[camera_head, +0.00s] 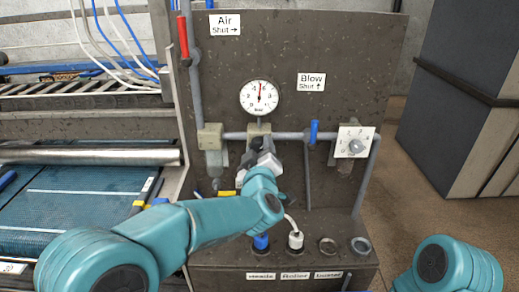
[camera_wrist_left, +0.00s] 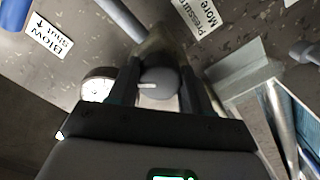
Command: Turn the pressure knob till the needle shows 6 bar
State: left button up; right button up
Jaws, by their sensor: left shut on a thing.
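The round white pressure gauge (camera_head: 259,97) is on the dark panel, with a red mark near the top of its dial. Its needle is near upright, but the exact reading is too small to tell. It also shows at the left in the wrist view (camera_wrist_left: 97,89). The grey pressure knob (camera_wrist_left: 158,84), with a white line on it, sits between the fingers of my left gripper (camera_wrist_left: 160,92). In the head view my left gripper (camera_head: 262,152) is below the gauge and hides the knob. It is shut on the knob. My right gripper is out of view.
A red lever (camera_head: 183,36) is at upper left and a blue lever (camera_head: 314,131) right of the gauge. A white dial plate (camera_head: 355,142) is farther right. Several round sockets and plugs line the ledge (camera_head: 283,282) below.

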pick_arm(q)
jog(key=o, duration=1.1)
jog(key=shift+c, duration=0.2)
jog(key=shift+s, duration=0.45)
jog(key=s+b, duration=0.3)
jog(key=s, duration=1.2)
jog(key=shift+s+b, duration=0.15)
jog(key=shift+b, duration=0.2)
